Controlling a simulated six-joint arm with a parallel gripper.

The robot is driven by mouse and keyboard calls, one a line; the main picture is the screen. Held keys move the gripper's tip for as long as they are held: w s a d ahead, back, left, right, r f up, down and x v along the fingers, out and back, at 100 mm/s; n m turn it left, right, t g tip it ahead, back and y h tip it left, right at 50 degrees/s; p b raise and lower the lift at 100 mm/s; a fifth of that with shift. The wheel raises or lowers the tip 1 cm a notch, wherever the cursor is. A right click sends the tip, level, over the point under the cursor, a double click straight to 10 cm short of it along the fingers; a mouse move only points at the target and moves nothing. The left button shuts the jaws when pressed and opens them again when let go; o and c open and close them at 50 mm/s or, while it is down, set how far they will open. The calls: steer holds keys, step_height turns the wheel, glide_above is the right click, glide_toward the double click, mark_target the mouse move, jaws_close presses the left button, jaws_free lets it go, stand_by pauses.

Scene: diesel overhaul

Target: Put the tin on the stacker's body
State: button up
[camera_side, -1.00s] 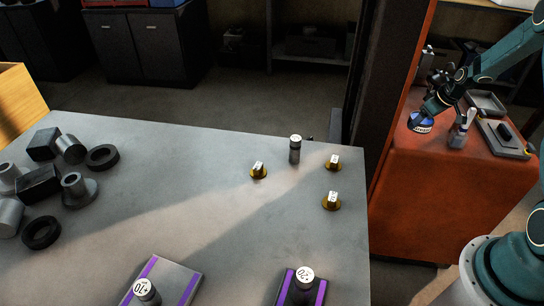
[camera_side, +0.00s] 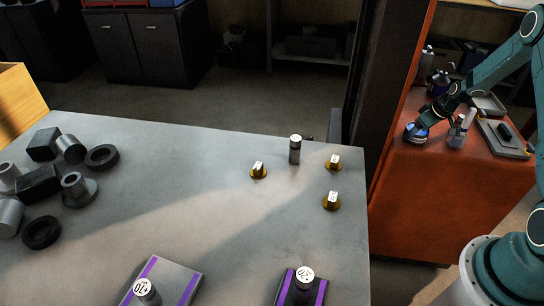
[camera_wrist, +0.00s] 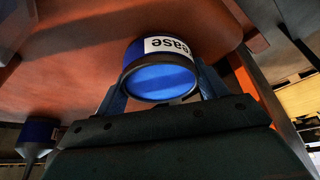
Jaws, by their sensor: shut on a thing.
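The tin (camera_side: 416,133) is blue with a white label. In the wrist view the tin (camera_wrist: 160,75) shows part of the word "grease", and its round blue end faces the camera. My gripper (camera_side: 421,124) is shut on it, with a finger on each side in the wrist view (camera_wrist: 160,88). The tin is at the left edge of the top of an orange-red body (camera_side: 445,190), which I take as the stacker's body. I cannot tell whether the tin touches that top or hangs just above it.
On the orange-red top, a grey tool (camera_side: 460,132) stands close right of the tin, and a grey tray (camera_side: 500,138) lies further right. A dark blue object (camera_wrist: 38,133) shows at left in the wrist view. The grey workbench (camera_side: 200,220) holds several metal parts.

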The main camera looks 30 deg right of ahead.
steer(key=shift+f, duration=0.15)
steer(key=o, duration=1.2)
steer(key=v, duration=1.2)
